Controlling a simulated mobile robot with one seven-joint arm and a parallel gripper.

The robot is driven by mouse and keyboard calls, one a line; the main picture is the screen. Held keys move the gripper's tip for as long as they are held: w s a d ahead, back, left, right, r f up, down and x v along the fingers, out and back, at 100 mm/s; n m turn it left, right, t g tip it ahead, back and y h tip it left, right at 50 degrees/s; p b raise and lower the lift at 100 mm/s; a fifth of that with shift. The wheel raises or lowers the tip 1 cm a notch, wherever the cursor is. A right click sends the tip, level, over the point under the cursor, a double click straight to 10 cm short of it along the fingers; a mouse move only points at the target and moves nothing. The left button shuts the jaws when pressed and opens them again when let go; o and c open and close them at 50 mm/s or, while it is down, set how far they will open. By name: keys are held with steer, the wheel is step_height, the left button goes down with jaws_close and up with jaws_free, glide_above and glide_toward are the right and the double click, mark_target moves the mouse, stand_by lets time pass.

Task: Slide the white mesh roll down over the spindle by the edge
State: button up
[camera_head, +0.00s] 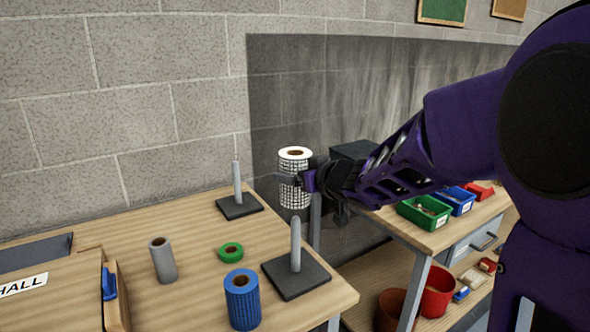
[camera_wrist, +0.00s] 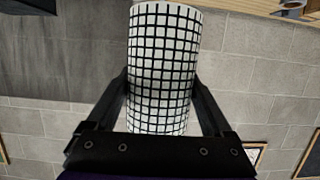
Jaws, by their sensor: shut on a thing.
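My gripper (camera_head: 308,181) is shut on the white mesh roll (camera_head: 294,197), a white tube with a black grid and a brown core. The roll is upright in the air. In the wrist view the roll (camera_wrist: 164,60) stands between both fingers. One grey spindle (camera_head: 296,250) on a dark square base stands near the table's right edge. Its tip shows just below the roll's bottom in the head view; I cannot tell whether they are in line in depth. A second grey spindle (camera_head: 238,186) stands farther back near the wall. Both spindles are bare.
A grey roll (camera_head: 164,263), a green ring-shaped roll (camera_head: 231,252) and a blue mesh roll (camera_head: 242,300) stand on the wooden table (camera_head: 195,225). A wooden box (camera_head: 60,300) is at the left. A second bench (camera_head: 440,235) with coloured bins stands at the right.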

steer(key=shift+f, duration=0.85)
steer(key=b, duration=0.5)
glide_above(298, 248)
steer(key=w, duration=0.1)
steer(key=f, duration=0.5)
steer(key=shift+a, duration=0.3)
steer(key=shift+f+b, duration=3.3)
steer(key=shift+f, duration=3.6)
steer(key=o, duration=1.5)
steer(key=shift+f, duration=0.1)
